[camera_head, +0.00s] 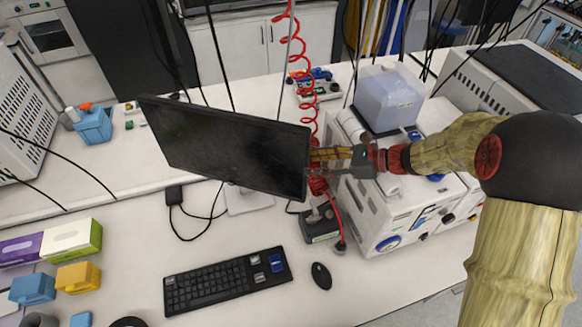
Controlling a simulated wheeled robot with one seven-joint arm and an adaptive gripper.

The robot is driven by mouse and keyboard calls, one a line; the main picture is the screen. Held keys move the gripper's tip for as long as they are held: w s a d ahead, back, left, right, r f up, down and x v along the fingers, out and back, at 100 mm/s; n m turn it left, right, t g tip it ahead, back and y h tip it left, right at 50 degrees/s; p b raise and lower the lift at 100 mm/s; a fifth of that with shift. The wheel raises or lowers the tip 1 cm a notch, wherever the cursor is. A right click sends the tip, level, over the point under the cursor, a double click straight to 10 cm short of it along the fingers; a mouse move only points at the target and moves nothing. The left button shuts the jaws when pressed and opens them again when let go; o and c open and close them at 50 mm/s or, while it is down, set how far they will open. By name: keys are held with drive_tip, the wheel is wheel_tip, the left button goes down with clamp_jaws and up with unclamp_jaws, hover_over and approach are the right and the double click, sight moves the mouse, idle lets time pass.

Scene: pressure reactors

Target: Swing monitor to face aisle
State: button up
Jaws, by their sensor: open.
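The black monitor (225,145) stands on its light stand base (247,199) in the middle of the bench. Its dark screen faces the front of the bench and its right side sits lower in the picture than its left. My gripper (318,158) reaches in from the right, with its fingers at the monitor's right edge. The gripper is open. The fingertips overlap the edge in this view, and I cannot tell whether they touch it. Part of the stand is hidden behind the screen.
A black keyboard (228,281) and mouse (321,275) lie in front of the monitor. A white machine (405,215) stands to the right, under my arm. A red coiled hose (301,75) and several black cables hang near the monitor. Boxes (72,240) sit at the left.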

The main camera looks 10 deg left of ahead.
sight(293, 164)
drive_tip(key=x, duration=0.7)
drive_tip(key=shift+a+f, duration=0.1)
drive_tip(key=shift+a, duration=0.2)
drive_tip(key=c, duration=0.3)
clamp_jaws()
idle(0.4)
